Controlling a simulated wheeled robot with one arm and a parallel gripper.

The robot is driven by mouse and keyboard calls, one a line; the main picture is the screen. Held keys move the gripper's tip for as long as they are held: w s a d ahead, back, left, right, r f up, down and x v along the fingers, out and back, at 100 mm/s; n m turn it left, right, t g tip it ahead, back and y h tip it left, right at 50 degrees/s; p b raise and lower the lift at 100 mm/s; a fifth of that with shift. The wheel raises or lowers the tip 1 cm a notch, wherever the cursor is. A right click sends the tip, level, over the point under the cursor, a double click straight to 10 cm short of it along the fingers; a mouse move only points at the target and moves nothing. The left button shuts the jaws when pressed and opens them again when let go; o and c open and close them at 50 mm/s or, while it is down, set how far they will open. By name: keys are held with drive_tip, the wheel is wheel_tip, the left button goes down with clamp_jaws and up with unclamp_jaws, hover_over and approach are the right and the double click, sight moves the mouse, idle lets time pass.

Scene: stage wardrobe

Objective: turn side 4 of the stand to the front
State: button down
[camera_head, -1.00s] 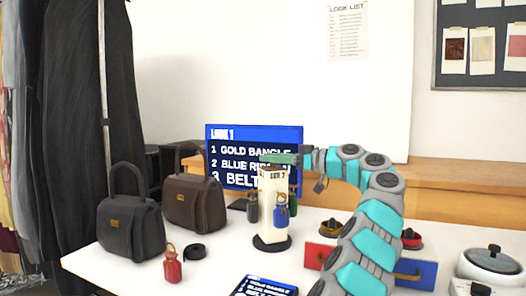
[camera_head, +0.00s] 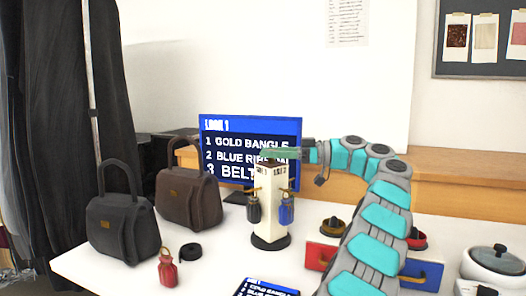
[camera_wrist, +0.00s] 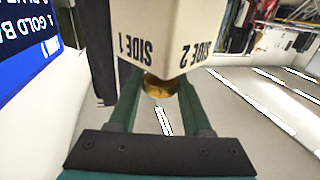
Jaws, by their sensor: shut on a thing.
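The stand (camera_head: 270,192) is a white square post on a round black base, upright on the table. Its label toward the head camera is small and seems to read side 2. A dark flask (camera_head: 253,208) and a blue flask (camera_head: 286,210) hang on its hooks. In the wrist view the post (camera_wrist: 165,25) shows SIDE 1 on the left face and SIDE 2 on the right. My gripper (camera_head: 282,155) is at the top of the stand. Its green fingers are shut on the gold knob (camera_wrist: 160,88) there. Side 4 is not visible.
A screen (camera_head: 222,140) stands close behind the stand. Two handbags (camera_head: 122,230) (camera_head: 188,200), a red flask (camera_head: 168,270) and a black rolled strap (camera_head: 190,251) are left.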

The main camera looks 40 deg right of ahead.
drive_tip(key=shift+r+g, duration=0.2)
drive_tip(key=shift+g, duration=0.1)
idle(0.4)
drive_tip(key=shift+c, duration=1.7)
unclamp_jaws()
drive_tip(key=shift+f, duration=0.1)
drive_tip(key=shift+w+a+f, duration=0.1)
drive_tip(key=shift+a, duration=0.1)
